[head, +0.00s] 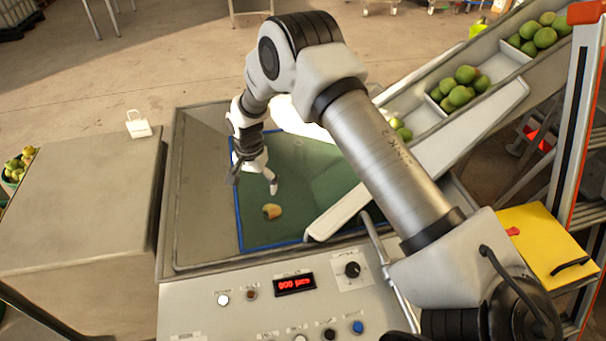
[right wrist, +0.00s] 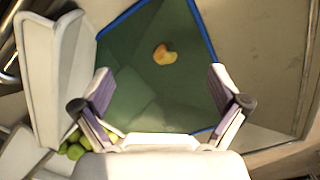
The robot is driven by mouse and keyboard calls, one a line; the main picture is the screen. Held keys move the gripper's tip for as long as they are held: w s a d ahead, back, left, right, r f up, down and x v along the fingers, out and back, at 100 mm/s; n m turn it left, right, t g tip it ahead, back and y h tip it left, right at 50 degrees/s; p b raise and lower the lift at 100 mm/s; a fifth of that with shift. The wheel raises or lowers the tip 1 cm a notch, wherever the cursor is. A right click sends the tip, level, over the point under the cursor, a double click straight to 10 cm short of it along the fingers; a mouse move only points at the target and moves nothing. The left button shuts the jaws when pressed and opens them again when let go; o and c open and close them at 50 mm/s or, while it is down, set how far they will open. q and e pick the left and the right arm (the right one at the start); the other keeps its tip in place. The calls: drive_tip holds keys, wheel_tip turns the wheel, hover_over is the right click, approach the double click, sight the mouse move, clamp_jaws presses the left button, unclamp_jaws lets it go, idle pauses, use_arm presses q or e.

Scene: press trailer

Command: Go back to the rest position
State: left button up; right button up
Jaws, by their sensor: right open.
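My right gripper (head: 254,180) is open above the green mat with blue edges (head: 300,222) in the metal tray. In the right wrist view its two fingers (right wrist: 160,103) stand wide apart with nothing between them. A small yellow-orange piece of fruit (head: 272,211) lies on the mat, apart from the gripper; it also shows in the right wrist view (right wrist: 164,54). My left gripper is not in view.
A sloped chute (head: 440,150) with green fruit (head: 463,88) comes down from the upper right to the tray. A control panel (head: 200,318) with a red display is in front. A grey cabinet (head: 75,200) stands left, and a yellow box (head: 545,240) right.

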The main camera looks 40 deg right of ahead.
drive_tip(key=shift+r, duration=0.8)
